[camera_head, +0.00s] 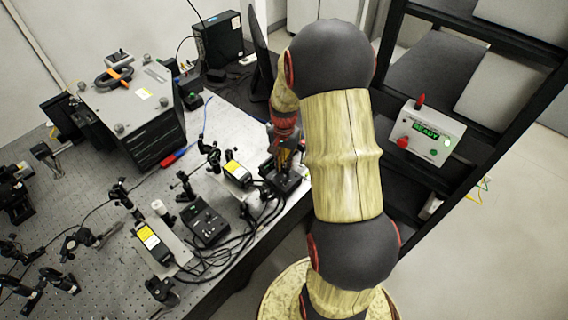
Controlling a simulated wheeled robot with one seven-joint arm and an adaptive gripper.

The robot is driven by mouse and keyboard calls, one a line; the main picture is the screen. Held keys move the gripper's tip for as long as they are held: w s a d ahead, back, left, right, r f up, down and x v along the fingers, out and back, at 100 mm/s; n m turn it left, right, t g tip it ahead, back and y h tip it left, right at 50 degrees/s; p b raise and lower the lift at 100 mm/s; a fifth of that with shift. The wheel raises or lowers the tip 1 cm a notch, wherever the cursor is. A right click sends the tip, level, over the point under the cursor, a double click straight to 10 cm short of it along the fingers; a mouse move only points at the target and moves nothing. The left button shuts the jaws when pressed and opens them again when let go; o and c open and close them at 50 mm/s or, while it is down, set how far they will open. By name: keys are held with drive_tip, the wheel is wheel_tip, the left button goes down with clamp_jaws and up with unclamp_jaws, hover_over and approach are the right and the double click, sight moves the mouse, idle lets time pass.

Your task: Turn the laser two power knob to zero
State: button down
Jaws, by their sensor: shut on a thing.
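Two black control boxes with cables stand on the optical bench. One box (207,222) stands in the open at the bench's front, with its top in clear view. The other box (290,186) is farther back, beside my arm. My gripper (284,164) points down onto this farther box and is shut on a knob on its top. The fingers hide the knob and its setting. No label tells which box is laser two. A laser module with a yellow label (238,172) is just left of the gripped box, and another such module (153,243) is left of the nearer box.
Loose black cables (225,257) run along the bench's front edge. A dark grey instrument case (137,117) stands at the back left. Several optic mounts cover the left of the bench. A white box reading READY (427,134) sits on the black rack at right.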

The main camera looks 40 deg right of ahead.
drive_tip(key=shift+n, duration=0.3)
drive_tip(key=shift+n+p, duration=0.5)
drive_tip(key=shift+n, duration=0.7)
drive_tip(key=shift+n+p, duration=0.4)
drive_tip(key=shift+n, duration=1.4)
drive_tip(key=shift+w, duration=0.1)
drive_tip(key=c, duration=2.1)
unclamp_jaws()
drive_tip(key=shift+o, duration=0.2)
drive_tip(key=shift+r, duration=0.15)
